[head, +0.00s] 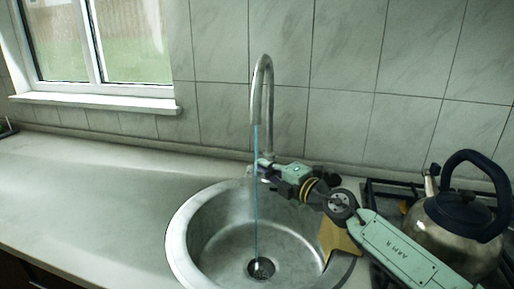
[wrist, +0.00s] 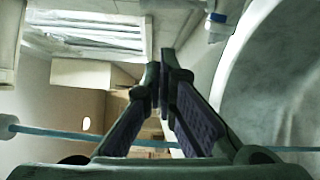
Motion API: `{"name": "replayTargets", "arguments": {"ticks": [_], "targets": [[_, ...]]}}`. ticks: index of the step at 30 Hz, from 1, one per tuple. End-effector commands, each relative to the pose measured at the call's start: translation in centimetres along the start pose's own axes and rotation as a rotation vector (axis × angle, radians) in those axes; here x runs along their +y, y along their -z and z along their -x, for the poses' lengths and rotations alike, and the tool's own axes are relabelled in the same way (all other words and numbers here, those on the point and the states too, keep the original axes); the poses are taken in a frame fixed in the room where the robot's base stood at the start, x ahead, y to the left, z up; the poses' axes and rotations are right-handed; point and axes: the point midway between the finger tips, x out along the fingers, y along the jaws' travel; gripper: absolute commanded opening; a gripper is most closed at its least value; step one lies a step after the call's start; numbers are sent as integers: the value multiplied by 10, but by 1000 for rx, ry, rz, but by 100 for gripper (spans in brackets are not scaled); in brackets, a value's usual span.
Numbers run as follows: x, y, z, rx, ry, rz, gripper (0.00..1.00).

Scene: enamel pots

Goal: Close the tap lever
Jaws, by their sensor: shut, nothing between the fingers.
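The tall curved metal tap (head: 262,75) stands behind the round sink. A thin blue stream of water (head: 256,205) runs from its spout down to the drain. My gripper (head: 264,172) is at the tap's lower part, just above the sink's back rim. It covers much of that part, and I cannot clearly make out the lever or tell whether the gripper touches it. In the wrist view, my gripper's fingers (wrist: 166,70) are shut with nothing between them. The water stream (wrist: 60,132) crosses that view sideways behind the fingers.
The metal sink (head: 185,235) lies below my gripper. A kettle (head: 455,222) with a dark handle stands on the hob at the right. The counter (head: 80,190) at the left is clear. A tiled wall (head: 345,75) and a window (head: 95,40) are behind.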

Motion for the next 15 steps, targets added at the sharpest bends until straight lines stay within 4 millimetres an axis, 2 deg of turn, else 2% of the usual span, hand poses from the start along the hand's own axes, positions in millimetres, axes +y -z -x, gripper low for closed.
{"name": "replayTargets", "arguments": {"ticks": [1, 6, 9, 15], "targets": [[4, 1, -13, 4, 1, -2, 0], [4, -1, -46, 1, 0, 0, 0], [2, -14, -56, -1, 0, -3, 0], [0, -26, -67, 0, 1, 0, 0]]}}
